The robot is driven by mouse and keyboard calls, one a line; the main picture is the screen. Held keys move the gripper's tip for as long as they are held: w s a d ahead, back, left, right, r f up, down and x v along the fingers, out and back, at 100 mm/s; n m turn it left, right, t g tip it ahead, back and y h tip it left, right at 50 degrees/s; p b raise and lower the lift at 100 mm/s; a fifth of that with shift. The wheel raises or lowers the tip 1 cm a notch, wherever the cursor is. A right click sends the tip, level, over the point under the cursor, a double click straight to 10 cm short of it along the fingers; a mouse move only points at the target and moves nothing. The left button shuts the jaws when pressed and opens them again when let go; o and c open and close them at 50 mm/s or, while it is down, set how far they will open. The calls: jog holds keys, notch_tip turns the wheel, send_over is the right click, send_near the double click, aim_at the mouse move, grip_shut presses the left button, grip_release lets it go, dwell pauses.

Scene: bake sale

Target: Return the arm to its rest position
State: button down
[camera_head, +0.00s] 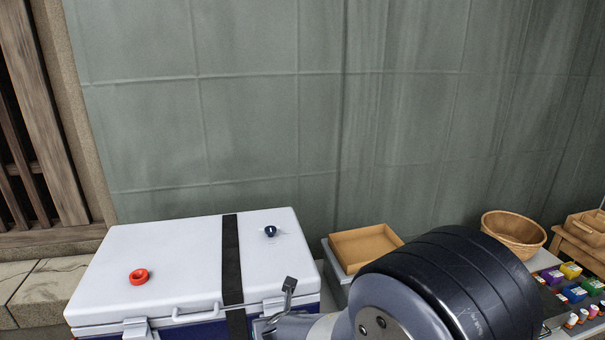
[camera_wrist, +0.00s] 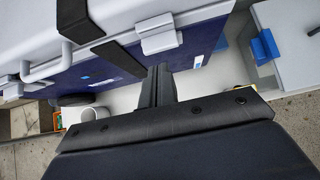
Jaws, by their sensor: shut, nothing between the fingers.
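My gripper (camera_wrist: 160,75) is shut and empty in the wrist view. Its two fingers are together, in front of the blue lower side of a cooler (camera_wrist: 95,70). I cannot tell whether they touch it. In the head view my arm (camera_head: 445,285) fills the bottom middle, bent just right of the cooler's white lid (camera_head: 180,255); I cannot make out the fingertips there.
Right of my arm are a wicker basket (camera_head: 514,233) and several small coloured boxes (camera_head: 574,292). A tan tray (camera_head: 364,246) stands behind it.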

jog(key=shift+s+f+b, duration=0.2)
jog(key=shift+f+b, duration=0.15)
jog(key=shift+f, duration=0.3)
jog(key=shift+s+f+b, duration=0.2)
jog(key=shift+f+b, duration=0.15)
jog(key=shift+f, duration=0.3)
jog(key=shift+d+r, duration=0.1)
